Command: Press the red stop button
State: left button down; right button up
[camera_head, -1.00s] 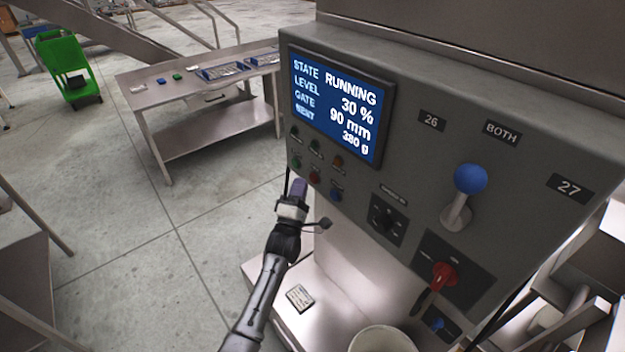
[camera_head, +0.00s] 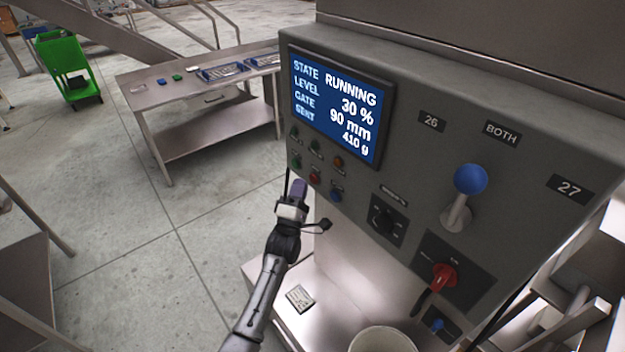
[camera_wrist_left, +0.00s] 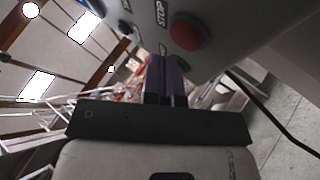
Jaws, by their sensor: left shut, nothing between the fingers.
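The red stop button (camera_head: 314,177) is a small round button in the lower row at the left of the grey control panel, between a green and a blue one. In the left wrist view the red button (camera_wrist_left: 188,31) is large, beside a STOP label (camera_wrist_left: 160,13). My left gripper (camera_head: 298,187) is shut and empty, with its purple fingers just left of and below the red button. In the left wrist view its fingertips (camera_wrist_left: 165,60) are close to the button, and a gap appears to remain. My right gripper is not in view.
The screen (camera_head: 337,105) reads RUNNING, 30 %, 90 mm, 410 g. A blue-knobbed lever (camera_head: 470,180), a black dial (camera_head: 384,220) and a red rotary switch (camera_head: 441,277) are on the panel. A pale bucket (camera_head: 382,340) stands below. A steel table (camera_head: 200,82) is behind.

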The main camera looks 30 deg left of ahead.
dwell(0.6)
pick_arm(q)
jog(key=shift+w+f, duration=0.1)
jog(key=shift+w, duration=0.1)
jog(key=shift+w+d+b, duration=0.1)
jog(key=shift+w+b, duration=0.1)
jog(key=shift+b, duration=0.1)
jog(key=shift+w+d+b, duration=0.15)
jog(key=shift+w+b, duration=0.15)
jog(key=shift+w, duration=0.1)
dwell(0.8)
jog(key=shift+s, duration=0.15)
dwell(0.3)
jog(key=shift+s+a+p, duration=0.2)
jog(key=shift+s+p, duration=0.4)
jog(key=shift+s, duration=0.1)
